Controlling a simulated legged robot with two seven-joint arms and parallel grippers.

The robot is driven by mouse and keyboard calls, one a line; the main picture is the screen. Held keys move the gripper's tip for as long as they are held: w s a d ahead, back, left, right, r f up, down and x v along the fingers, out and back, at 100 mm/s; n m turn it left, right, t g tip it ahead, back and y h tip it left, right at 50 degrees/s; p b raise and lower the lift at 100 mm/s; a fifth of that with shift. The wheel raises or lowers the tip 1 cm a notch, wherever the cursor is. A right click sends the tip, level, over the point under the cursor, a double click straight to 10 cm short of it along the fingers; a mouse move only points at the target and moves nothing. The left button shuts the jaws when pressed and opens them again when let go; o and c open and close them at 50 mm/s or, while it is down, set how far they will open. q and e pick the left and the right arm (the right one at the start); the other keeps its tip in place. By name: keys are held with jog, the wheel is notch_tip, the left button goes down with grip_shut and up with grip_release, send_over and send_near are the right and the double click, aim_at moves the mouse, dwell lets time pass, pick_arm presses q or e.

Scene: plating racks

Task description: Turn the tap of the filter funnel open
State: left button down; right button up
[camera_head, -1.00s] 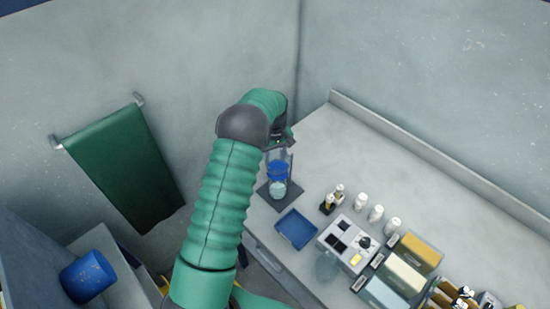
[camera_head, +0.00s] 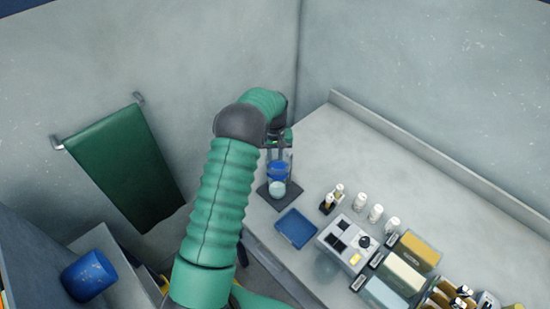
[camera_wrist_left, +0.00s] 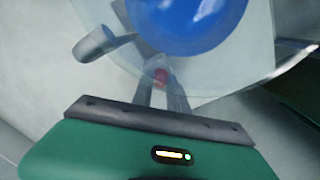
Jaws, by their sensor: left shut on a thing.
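The filter funnel (camera_head: 279,168) is a clear vessel with a blue content, standing on a dark base (camera_head: 265,192) at the left end of the bench. In the left wrist view its blue part (camera_wrist_left: 190,18) fills the top. My left gripper (camera_head: 279,141) is at the funnel's upper part. My right gripper is not in view.
A blue tray (camera_head: 295,228) lies in front of the funnel. A grey device (camera_head: 347,242), white bottles (camera_head: 361,201) and boxes (camera_head: 417,252) stand to the right. The wall is close behind the funnel. The bench's back right is clear.

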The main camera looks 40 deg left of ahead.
aim_at(275, 160)
pick_arm(q)
jog(key=shift+m, duration=0.5)
jog(key=c, duration=1.3)
grip_release()
notch_tip(275, 160, up, 17)
jog(key=b, duration=0.1)
jog(key=shift+w+a+f, duration=0.1)
jog(key=shift+f, duration=0.05)
